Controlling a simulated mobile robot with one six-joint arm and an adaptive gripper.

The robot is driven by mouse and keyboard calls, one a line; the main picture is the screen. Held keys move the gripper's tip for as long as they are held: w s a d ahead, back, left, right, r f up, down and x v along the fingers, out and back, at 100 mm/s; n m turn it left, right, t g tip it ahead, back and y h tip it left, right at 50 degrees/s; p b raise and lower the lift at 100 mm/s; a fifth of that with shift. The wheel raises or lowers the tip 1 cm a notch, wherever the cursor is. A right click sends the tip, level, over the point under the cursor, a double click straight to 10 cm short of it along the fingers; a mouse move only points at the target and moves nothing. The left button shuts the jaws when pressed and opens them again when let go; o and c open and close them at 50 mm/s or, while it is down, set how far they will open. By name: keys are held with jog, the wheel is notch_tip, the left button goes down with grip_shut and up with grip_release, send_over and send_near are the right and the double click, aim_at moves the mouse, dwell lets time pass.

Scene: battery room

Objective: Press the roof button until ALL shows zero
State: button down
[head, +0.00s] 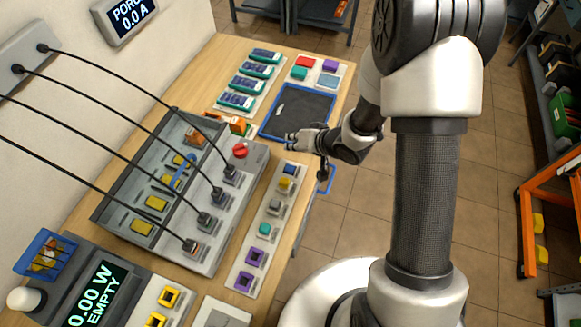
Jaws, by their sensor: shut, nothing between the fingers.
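A second display (95,297) at the lower left reads 0.00 W and EMPTY, partly cut off. I see no readout marked ALL, and I cannot tell which control is the roof button. A strip (238,275) at the bench's right edge holds several coloured blocks or buttons. My gripper (292,140) is shut and empty, above the bench between the blue-rimmed tray (272,132) and the strip.
A grey open case (130,228) with yellow parts, a red knob (240,150) and plugged black cables fills the bench middle. Cables arch from a wall box (20,55). Battery packs (245,85) lie behind. An orange cart (530,230) stands right; tiled floor (345,215) is open.

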jog(key=b, duration=0.8)
send_over(292, 167)
notch_tip(292, 167, down, 8)
jog(key=shift+f, duration=0.4)
dwell(0.7)
jog(key=shift+f+b, duration=0.3)
jog(key=shift+f, duration=0.15)
jog(key=shift+f, duration=0.35)
dwell(0.5)
jog(key=shift+r+p, duration=0.7)
jog(key=shift+r, duration=0.1)
